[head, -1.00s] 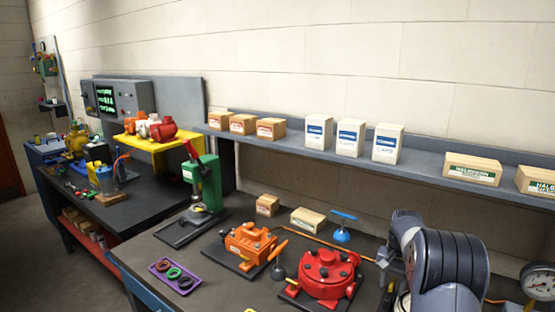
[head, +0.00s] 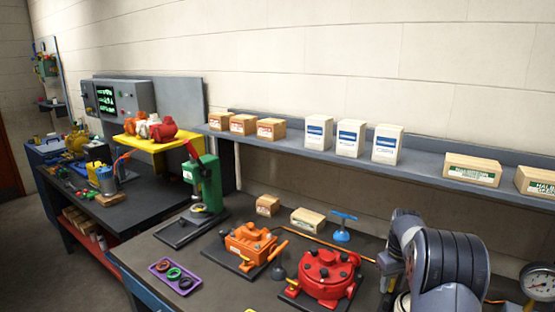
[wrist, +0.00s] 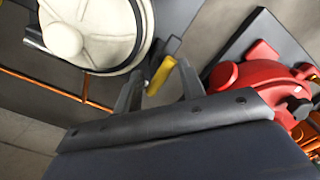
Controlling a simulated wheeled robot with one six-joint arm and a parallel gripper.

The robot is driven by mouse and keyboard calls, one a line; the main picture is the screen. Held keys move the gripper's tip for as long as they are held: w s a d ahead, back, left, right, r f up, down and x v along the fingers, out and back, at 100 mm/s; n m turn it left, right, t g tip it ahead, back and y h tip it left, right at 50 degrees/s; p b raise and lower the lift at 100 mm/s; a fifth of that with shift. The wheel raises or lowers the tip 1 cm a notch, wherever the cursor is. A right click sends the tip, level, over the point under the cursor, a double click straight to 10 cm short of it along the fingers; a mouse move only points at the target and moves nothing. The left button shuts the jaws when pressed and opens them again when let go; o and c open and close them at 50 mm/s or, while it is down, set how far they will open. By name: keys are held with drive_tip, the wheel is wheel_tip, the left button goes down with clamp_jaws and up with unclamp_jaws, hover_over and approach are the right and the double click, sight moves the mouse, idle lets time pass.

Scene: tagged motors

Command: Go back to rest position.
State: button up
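My gripper (wrist: 158,88) shows in the wrist view with its two dark fingers apart. A small yellow piece with a dark grey end (wrist: 161,74) shows in the gap between the fingertips; it looks to lie beyond them, and I see no contact. My grey arm (head: 445,265) fills the lower right of the head view, where the gripper itself is hidden or out of frame. The red round motor or pump (head: 326,276) stands on the bench left of the arm; a red housing also shows right of the fingers in the wrist view (wrist: 262,82).
A large white round unit (wrist: 90,30) is close to the left finger. On the bench are an orange pump (head: 250,243), a green press (head: 205,185), a purple tray (head: 192,285) and a gauge (head: 540,281). A shelf (head: 275,142) with boxes runs along the wall.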

drive_tip(key=shift+n, duration=0.8)
